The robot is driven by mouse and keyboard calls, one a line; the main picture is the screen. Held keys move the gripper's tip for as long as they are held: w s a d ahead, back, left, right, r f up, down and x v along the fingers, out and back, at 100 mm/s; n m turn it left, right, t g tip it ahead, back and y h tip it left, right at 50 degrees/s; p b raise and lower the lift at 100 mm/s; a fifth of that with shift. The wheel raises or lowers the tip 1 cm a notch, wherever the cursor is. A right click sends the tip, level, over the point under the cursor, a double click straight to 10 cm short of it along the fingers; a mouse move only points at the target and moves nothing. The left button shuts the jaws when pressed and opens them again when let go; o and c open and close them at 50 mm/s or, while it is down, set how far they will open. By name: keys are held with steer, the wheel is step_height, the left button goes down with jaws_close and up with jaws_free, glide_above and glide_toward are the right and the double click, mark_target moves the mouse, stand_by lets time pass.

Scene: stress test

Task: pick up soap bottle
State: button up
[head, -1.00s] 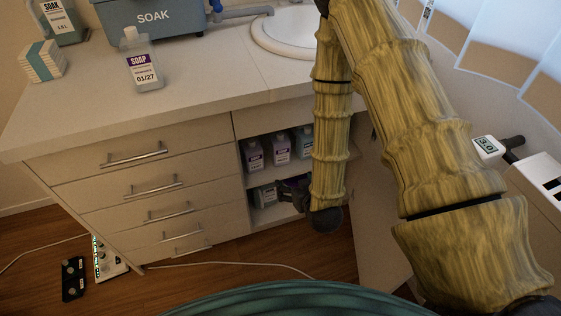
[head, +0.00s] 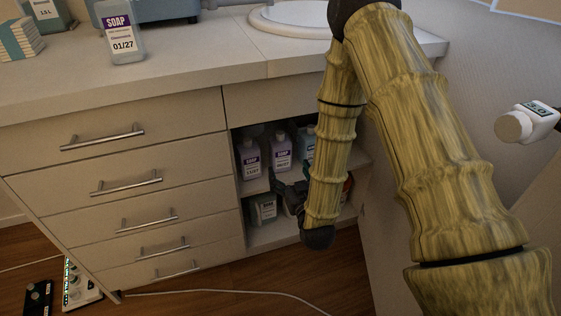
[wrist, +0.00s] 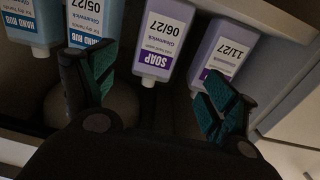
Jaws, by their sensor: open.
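In the wrist view a lilac SOAP bottle (wrist: 170,42) marked 06/27 stands just beyond the space between my gripper's fingers. A second lilac bottle (wrist: 222,50) marked 11/27 is by the right finger. My gripper (wrist: 152,85) is open and empty, its dark fingers with teal pads spread apart. In the head view my gripper (head: 287,190) is at the front of the open cabinet shelf, partly hidden by my arm. Lilac SOAP bottles (head: 250,160) (head: 281,151) stand on the upper shelf. Another SOAP bottle (head: 122,42) marked 01/27 stands on the counter.
Blue hand rub bottles (wrist: 97,22) stand left of the soap in the wrist view. A bottle (head: 263,209) is on the lower shelf (head: 270,237). Drawers with handles (head: 125,184) flank the opening at left. A cable (head: 215,292) lies on the floor.

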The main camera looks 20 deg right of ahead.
mark_target(283, 153)
steer(key=w+b, duration=0.1)
steer(key=w, duration=0.4)
steer(key=shift+w, duration=0.2)
steer(key=shift+w+d+r+b, duration=0.15)
steer(key=shift+w+b, duration=0.6)
steer(key=shift+w, duration=0.6)
steer(key=shift+w+d+r+b, duration=0.1)
steer(key=shift+w+b, duration=0.6)
steer(key=shift+w, duration=0.65)
steer(key=shift+c, duration=0.2)
steer(key=c, duration=1.3)
steer(key=shift+c, duration=0.9)
steer(key=shift+r, duration=0.1)
